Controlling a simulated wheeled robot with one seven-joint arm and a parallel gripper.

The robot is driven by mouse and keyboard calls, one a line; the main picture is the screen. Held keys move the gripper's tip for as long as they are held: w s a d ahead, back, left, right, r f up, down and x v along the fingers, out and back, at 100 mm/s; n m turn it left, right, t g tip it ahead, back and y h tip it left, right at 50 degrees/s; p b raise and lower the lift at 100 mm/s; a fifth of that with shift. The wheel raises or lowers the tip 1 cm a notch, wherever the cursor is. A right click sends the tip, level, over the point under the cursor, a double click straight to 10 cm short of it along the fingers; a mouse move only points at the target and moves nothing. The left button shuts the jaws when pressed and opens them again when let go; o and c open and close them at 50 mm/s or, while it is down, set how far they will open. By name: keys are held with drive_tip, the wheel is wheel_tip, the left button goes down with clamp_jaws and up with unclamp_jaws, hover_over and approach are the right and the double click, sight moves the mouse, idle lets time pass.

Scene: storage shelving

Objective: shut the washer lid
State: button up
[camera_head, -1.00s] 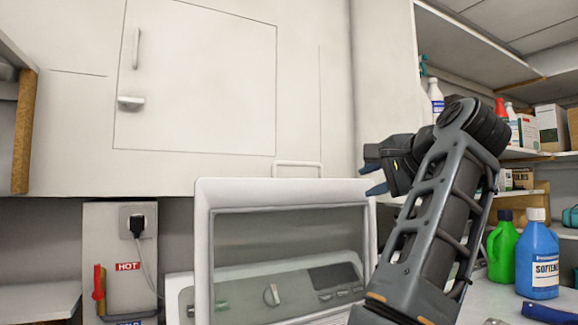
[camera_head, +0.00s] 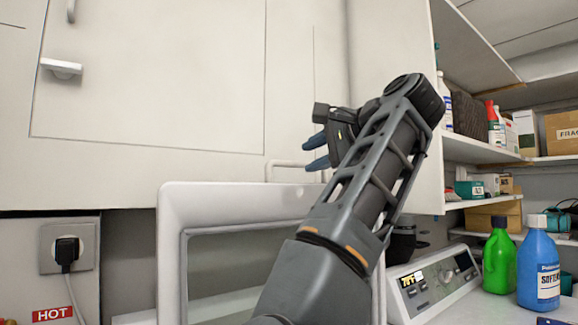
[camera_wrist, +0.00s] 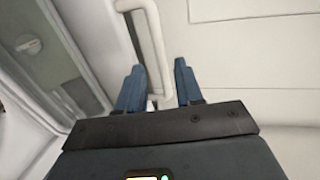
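The washer lid (camera_head: 235,201) stands raised, a white frame around a glass window, at lower middle in the head view. Its white bar handle (camera_head: 283,163) is on the top edge. In the wrist view the lid (camera_wrist: 97,40) is at left and the handle (camera_wrist: 153,40) runs down between my fingers. My gripper (camera_head: 316,152) is at the handle's right end, its two blue fingers spread. The wrist view shows my gripper (camera_wrist: 158,85) open, one finger on each side of the handle's near end; I cannot tell if they touch it. My arm hides the lid's right part.
A control panel (camera_head: 437,279) lies right of the lid. A green bottle (camera_head: 499,258) and a blue softener bottle (camera_head: 538,270) stand at right, below loaded shelves (camera_head: 482,150). A white cabinet (camera_head: 160,90) rises behind the lid. A plug (camera_head: 67,250) is at left.

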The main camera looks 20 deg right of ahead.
sight(298, 164)
drive_tip(key=p+x, duration=0.1)
drive_tip(key=x, duration=0.6)
drive_tip(key=shift+s, duration=0.1)
drive_tip(key=shift+c, duration=0.2)
clamp_jaws()
